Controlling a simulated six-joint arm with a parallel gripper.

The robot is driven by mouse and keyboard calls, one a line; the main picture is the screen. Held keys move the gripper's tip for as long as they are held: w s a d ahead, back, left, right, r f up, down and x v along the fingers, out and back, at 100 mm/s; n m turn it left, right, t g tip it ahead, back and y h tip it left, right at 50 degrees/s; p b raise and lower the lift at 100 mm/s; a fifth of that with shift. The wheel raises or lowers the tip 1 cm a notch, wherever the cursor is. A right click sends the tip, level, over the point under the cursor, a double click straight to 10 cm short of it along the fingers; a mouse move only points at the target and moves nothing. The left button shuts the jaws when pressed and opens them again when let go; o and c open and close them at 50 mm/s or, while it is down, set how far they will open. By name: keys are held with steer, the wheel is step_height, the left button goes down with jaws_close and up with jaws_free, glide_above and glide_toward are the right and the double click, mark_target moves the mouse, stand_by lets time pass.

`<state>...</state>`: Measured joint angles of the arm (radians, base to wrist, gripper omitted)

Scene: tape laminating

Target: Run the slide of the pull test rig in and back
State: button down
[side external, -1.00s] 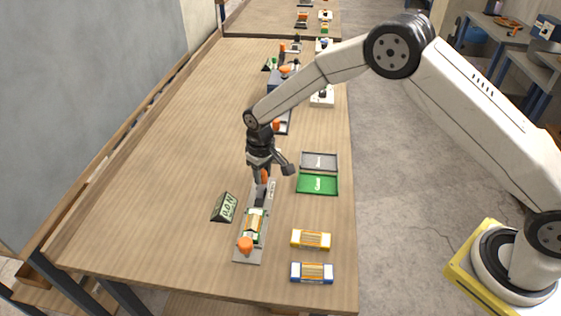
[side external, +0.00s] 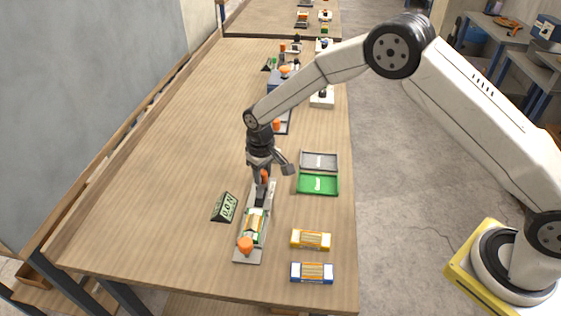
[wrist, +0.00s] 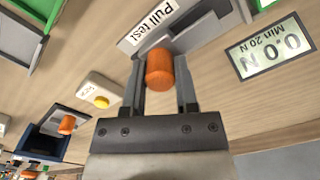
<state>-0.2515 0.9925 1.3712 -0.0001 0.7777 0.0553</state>
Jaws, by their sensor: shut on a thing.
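The pull test rig (side external: 244,253) is a long grey base lying on the bench, and its "Pull test" label (wrist: 149,21) shows in the wrist view. My gripper (side external: 264,179) is at the rig's far end, pointing down. It is shut on the slide's orange knob (wrist: 160,69), which sits between the two fingers. A dark block (side external: 262,194) stands beside the knob on the rig. A white, green and yellow piece (side external: 254,225) lies along the rig, with an orange knob (side external: 245,244) at the near end. The readout (wrist: 270,46) shows 0.0 N and Min 20 N.
A green tray (side external: 318,185) and a grey tray (side external: 319,161) lie right of the rig. A yellow-ended piece (side external: 310,239) and a blue-ended piece (side external: 311,272) lie nearer the front. Other stations stand farther back. The bench left of the readout is clear.

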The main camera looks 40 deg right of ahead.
mark_target(260, 193)
steer(key=shift+s+a, duration=1.6)
steer(key=shift+a, duration=0.05)
steer(key=shift+c, duration=1.8)
jaws_free()
steer(key=shift+r, duration=0.1)
step_height(260, 193, up, 8)
